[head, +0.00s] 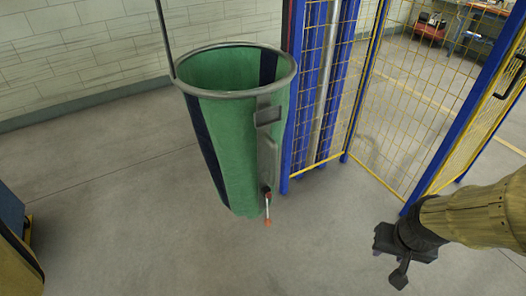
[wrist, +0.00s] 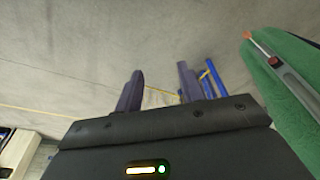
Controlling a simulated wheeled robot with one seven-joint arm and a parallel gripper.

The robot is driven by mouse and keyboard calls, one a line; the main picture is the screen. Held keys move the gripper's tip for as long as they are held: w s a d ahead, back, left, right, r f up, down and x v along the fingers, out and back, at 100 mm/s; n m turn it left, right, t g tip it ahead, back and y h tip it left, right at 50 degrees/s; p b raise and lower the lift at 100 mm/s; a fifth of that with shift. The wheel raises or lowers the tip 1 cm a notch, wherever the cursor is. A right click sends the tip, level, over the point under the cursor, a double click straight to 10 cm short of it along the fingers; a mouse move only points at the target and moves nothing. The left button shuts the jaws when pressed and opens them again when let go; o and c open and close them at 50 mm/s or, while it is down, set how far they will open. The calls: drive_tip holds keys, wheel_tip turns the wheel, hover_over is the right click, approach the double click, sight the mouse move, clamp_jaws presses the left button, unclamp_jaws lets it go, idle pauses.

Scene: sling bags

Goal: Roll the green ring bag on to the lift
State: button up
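The green ring bag (head: 228,130) is in the middle of the head view. It is a tall green bag with dark blue stripes and a grey ring at its open top, hanging from a dark rod. A grey bracket with a red-tipped lever (head: 267,208) is on its front right side. In the wrist view part of the bag (wrist: 290,85) and the lever (wrist: 262,45) show at the right. My gripper (head: 390,262) is at the lower right, well apart from the bag. In the wrist view its two fingers (wrist: 160,92) stand apart with nothing between them.
A blue-framed yellow mesh cage (head: 390,110) stands behind and right of the bag, close to it. A blue and yellow object (head: 15,240) is at the lower left edge. A table (head: 485,15) is far back right. Floor in front is clear.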

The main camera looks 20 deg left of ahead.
drive_tip(key=w+a+f+n+t+y+b, duration=0.35)
drive_tip(key=w+a+t+b, duration=0.5)
drive_tip(key=b, duration=0.45)
drive_tip(key=s+a+r+n+t+y+b, duration=0.1)
drive_tip(key=a+n+y+b, duration=0.1)
drive_tip(key=a+b, duration=0.3)
drive_tip(key=s+a+r+n+t+y+b, duration=0.1)
drive_tip(key=a+r+n+t+y+b, duration=0.1)
drive_tip(key=a+y+b, duration=0.3)
drive_tip(key=a+b, duration=0.1)
drive_tip(key=a, duration=0.3)
drive_tip(key=shift+a, duration=0.15)
drive_tip(key=shift+w+a+r+y, duration=0.1)
drive_tip(key=shift+r+y, duration=0.05)
drive_tip(key=shift+y, duration=0.1)
